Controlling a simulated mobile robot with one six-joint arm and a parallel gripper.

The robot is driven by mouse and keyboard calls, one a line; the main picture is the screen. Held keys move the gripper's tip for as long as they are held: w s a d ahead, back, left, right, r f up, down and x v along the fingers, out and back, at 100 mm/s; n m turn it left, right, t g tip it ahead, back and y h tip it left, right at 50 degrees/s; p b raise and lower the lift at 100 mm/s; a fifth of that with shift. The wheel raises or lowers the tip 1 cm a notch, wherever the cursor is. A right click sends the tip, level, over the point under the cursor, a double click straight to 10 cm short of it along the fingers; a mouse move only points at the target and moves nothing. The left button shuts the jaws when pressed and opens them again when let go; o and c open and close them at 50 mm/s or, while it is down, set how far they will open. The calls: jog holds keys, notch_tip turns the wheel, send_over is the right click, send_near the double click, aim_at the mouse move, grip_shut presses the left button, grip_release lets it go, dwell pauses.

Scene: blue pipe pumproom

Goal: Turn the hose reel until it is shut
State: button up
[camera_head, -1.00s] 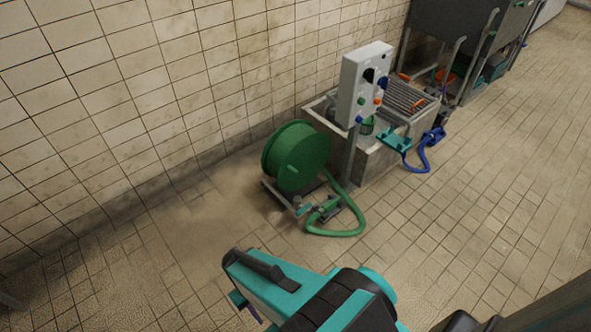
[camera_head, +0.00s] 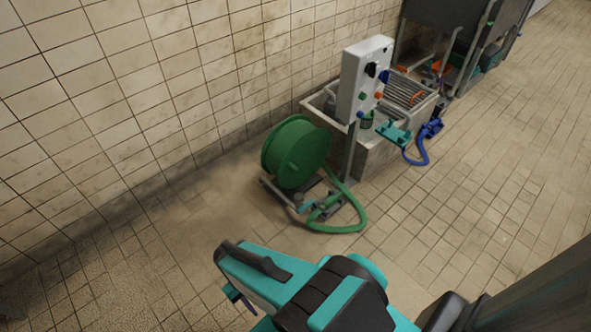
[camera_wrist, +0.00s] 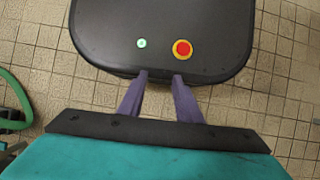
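The green hose reel (camera_head: 296,152) stands on a low metal frame on the floor beside the tiled wall, in the middle of the head view. A small knob or handle shows on its near face. Its green hose (camera_head: 352,216) loops over the floor at the right of the frame. The hose also shows at the left edge of the wrist view (camera_wrist: 16,92). My gripper (camera_wrist: 160,77) has two purple fingers with a gap between them and nothing in it. It is in front of the reel, apart from it. The head view mostly hides the fingers behind my wrist.
A grey control panel (camera_head: 362,80) with coloured knobs stands on a post right of the reel. Behind it is a basin with a grate (camera_head: 408,92), and a blue hose (camera_head: 424,150) hangs at its side. The tiled floor (camera_head: 470,210) is clear to the right.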

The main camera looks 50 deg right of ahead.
jog(key=shift+o, duration=1.1)
jog(key=shift+f, duration=0.1)
jog(key=w+f+m+t+y+b, duration=0.4)
jog(key=w+f+m+y+b, duration=0.3)
jog(key=w+m+b, duration=0.4)
jog(key=w+d+f+m+t+y+b, duration=0.1)
jog(key=w+d+f+m+t+b, duration=0.1)
jog(key=w+d+m+t+b, duration=0.85)
jog(key=w+d+r+m+t+h+b, duration=0.1)
jog(key=w+d+m+t+b, duration=0.15)
jog(key=d, duration=0.55)
jog(key=w+d+m+t+h+b, duration=0.15)
jog(key=d+m, duration=0.25)
jog(key=d, duration=0.4)
jog(key=w+d+r+m+t+h+b, duration=0.1)
jog(key=w+d+m, duration=0.2)
jog(key=d, duration=0.6)
jog(key=s+d+r+m+t+h+b, duration=0.2)
jog(key=s+d+m, duration=0.1)
jog(key=d, duration=0.6)
jog(key=s+d+r+m+t+h+b, duration=0.2)
jog(key=d+m, duration=0.3)
jog(key=d, duration=0.4)
jog(key=shift+s+d+r+m+h+b, duration=0.2)
jog(key=shift+s+m+h+b, duration=0.1)
jog(key=shift+s+h+b, duration=0.55)
